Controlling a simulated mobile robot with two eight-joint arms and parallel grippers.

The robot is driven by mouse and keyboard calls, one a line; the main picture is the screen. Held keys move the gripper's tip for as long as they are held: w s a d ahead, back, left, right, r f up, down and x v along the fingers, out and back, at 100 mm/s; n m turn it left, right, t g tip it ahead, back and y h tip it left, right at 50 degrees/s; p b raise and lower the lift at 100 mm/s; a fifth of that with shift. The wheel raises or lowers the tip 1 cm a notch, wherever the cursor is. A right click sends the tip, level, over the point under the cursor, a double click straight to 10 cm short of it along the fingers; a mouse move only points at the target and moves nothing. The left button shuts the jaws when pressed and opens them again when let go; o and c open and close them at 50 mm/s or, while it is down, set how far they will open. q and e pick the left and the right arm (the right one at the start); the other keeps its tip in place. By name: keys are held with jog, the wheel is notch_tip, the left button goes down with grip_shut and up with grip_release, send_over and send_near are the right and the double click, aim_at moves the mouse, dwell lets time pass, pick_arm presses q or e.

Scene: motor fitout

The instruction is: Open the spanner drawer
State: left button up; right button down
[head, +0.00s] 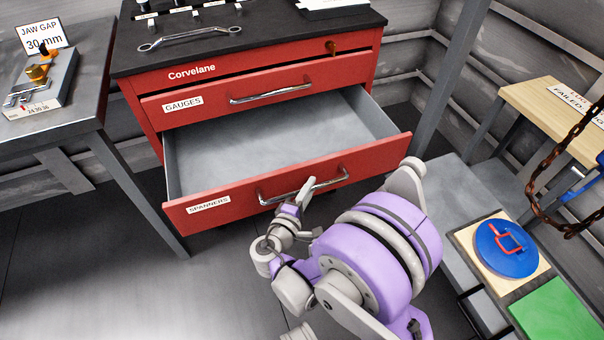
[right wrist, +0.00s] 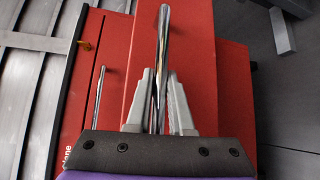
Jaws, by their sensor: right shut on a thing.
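The spanner drawer (head: 192,218), labelled SPANNERS, is the lower red drawer of the cabinet. It stands pulled well out, and its grey inside looks empty. Its chrome bar handle (head: 332,183) is on the front. My right gripper (head: 305,193) is at this handle, shut on it. In the right wrist view, the handle (right wrist: 164,45) runs between the two grey fingers of the gripper (right wrist: 158,105). The red GAUGES drawer (head: 210,102) above is closed. My left gripper is not in view.
A grey bench with a vise block (head: 40,82) stands left. At right are a wooden-topped table (head: 535,98), a hanging rusty chain (head: 540,172) and a blue disc (head: 506,247). Floor left of my arm is clear.

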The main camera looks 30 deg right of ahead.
jog(key=shift+s+a, duration=0.2)
jog(key=shift+s, duration=0.55)
jog(key=shift+s+a, duration=0.2)
jog(key=shift+s, duration=0.5)
jog(key=c, duration=0.8)
grip_release()
jog(key=p+v, duration=0.1)
jog(key=v, duration=1)
